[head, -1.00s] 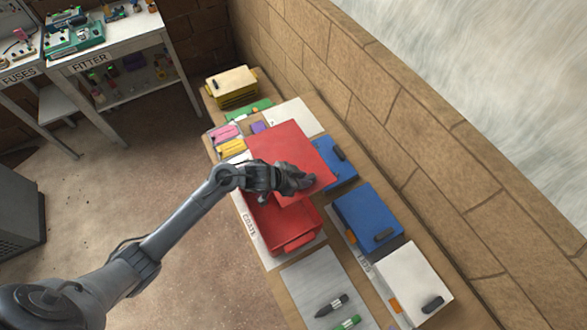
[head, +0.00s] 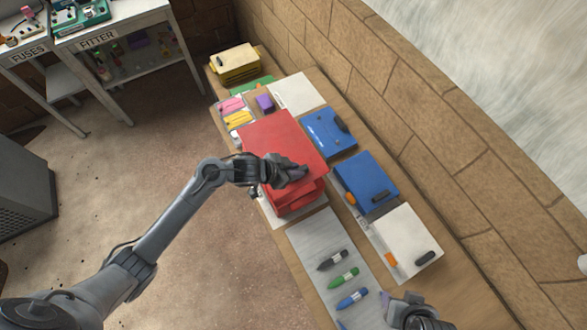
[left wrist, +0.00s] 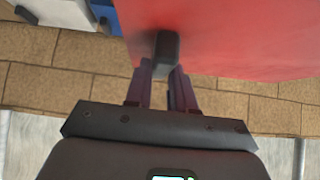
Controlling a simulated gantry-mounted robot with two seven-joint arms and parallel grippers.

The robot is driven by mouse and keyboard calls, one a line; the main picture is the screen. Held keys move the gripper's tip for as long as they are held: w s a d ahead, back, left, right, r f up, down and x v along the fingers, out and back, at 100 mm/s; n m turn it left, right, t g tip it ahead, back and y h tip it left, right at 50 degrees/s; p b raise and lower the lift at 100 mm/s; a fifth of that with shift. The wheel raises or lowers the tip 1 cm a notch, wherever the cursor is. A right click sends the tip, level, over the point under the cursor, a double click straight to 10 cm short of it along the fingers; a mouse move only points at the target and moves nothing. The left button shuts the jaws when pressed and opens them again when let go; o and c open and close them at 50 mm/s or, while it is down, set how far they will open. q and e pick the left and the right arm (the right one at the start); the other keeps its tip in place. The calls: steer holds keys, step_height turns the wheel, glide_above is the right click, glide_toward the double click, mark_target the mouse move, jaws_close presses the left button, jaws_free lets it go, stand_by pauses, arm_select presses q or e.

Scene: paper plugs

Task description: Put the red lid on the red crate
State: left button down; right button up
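The red lid (head: 275,138) is a flat red panel with a dark handle (left wrist: 166,52). My left gripper (head: 292,173) is shut on that handle, with its fingers on both sides of it in the left wrist view (left wrist: 165,80). The lid hides most of the red crate (head: 297,202), whose near end shows below the lid's lower edge. The lid extends past the crate's far end in the picture. I cannot tell whether lid and crate touch. My right gripper (head: 408,305) is at the bottom right, apart from both; its fingers are unclear.
Two blue boxes (head: 366,183) and a white box (head: 408,243) stand along the bench's wall side. Several markers (head: 343,277) lie on a grey mat (head: 312,240) near the crate. A yellow crate (head: 235,66) stands at the far end. A brick wall borders the bench.

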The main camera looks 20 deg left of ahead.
arm_select(q)
steer(key=shift+r, duration=0.1)
step_height(320, 180, down, 6)
steer(key=b, duration=0.3)
steer(key=shift+b, duration=0.3)
steer(key=shift+f+b, duration=0.6)
steer(key=shift+f, duration=1.25)
steer(key=c, duration=0.9)
jaws_free()
steer(key=shift+s, duration=0.1)
